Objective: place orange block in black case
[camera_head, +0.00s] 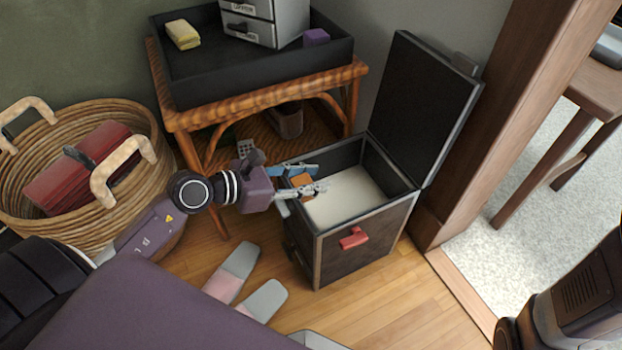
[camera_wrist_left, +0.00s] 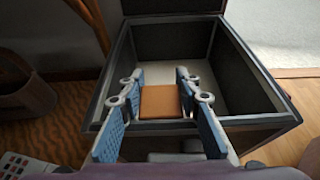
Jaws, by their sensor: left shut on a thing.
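The black case (camera_head: 333,262) stands on the wood floor with its lid (camera_head: 421,100) raised, a pale inside floor (camera_head: 350,198) and a red latch (camera_head: 353,238) on the front. My left gripper (camera_head: 309,183) reaches over the case's left side and is shut on the orange block (camera_head: 301,181). In the left wrist view the orange block (camera_wrist_left: 162,103) sits between the blue finger pads, over the near part of the case opening (camera_wrist_left: 253,118). I cannot tell whether the block touches the case. My right gripper is not in view.
A wooden side table (camera_head: 220,114) with a black tray (camera_head: 260,68) stands behind and left of the case. A wicker basket (camera_head: 75,211) is at the left. Slippers (camera_head: 236,273) lie in front. A wooden door frame (camera_head: 480,160) rises on the right.

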